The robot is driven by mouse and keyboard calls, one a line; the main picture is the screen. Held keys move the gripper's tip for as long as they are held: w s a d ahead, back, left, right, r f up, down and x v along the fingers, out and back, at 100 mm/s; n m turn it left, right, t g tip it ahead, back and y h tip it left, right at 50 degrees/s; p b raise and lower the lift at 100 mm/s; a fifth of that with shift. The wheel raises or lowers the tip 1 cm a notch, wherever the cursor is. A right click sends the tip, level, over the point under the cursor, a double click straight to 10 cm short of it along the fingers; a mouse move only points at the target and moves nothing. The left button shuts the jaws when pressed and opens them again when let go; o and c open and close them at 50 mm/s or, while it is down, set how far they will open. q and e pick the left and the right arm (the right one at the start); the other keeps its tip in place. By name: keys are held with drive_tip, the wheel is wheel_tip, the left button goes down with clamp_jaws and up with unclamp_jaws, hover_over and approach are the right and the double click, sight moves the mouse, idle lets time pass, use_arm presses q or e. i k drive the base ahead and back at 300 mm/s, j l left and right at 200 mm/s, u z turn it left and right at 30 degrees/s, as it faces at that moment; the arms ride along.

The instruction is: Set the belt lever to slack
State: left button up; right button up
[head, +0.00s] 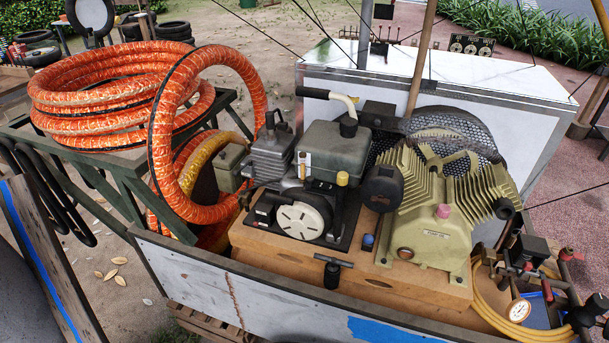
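No lever carries a readable label, so I cannot tell for sure which is the belt lever. A black T-shaped handle (332,268) stands at the front edge of the wooden base, below the engine. A bent cream bar with a black grip (328,98) rises above the engine's grey tank (333,148), its grip pointing left. The olive compressor (440,205) sits right of the engine (305,213), with a round mesh guard (450,130) behind it. The belt itself is not clearly visible. Neither of my grippers is in view.
Orange hose coils (120,90) lie on a dark green rack at left. The cart's white front wall (200,275) runs across the near side. A pressure gauge (519,310) and valves stand at lower right. A wooden pole (422,55) rises behind the engine.

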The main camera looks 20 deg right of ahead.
sight(368, 239)
drive_tip(key=k+l+z, duration=0.1)
drive_tip(key=k+z, duration=0.25)
drive_tip(key=k+l+z, duration=0.2)
drive_tip(key=z, duration=0.2)
